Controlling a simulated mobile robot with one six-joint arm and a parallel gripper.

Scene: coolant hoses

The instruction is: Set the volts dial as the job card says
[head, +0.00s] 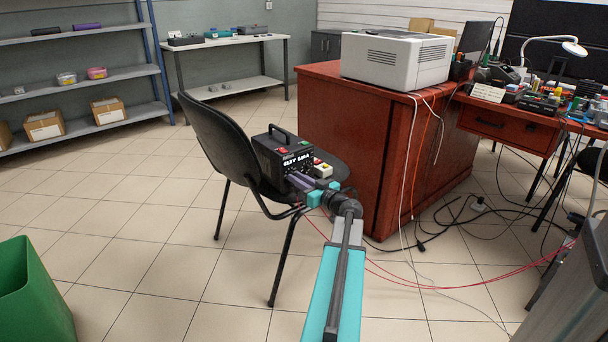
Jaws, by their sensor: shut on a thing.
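A black box-shaped unit (283,150) with a top handle, small red parts and white lettering stands on the seat of the black chair (222,140). My gripper (299,182) reaches its front face, below the lettering, and is shut there. The dial is hidden by the gripper, so its setting cannot be read; the place of the jaws fits a grip on it. A pale card with small writing (488,92) stands on the red desk (505,122); it may be the job card, but its text is too small to read.
A small pale box with a red button (322,169) sits on the chair right of the unit. A red cabinet (350,150) carrying a white printer (396,58) stands close behind. Cables and thin red leads cross the floor at right. A green bin (32,295) stands front left.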

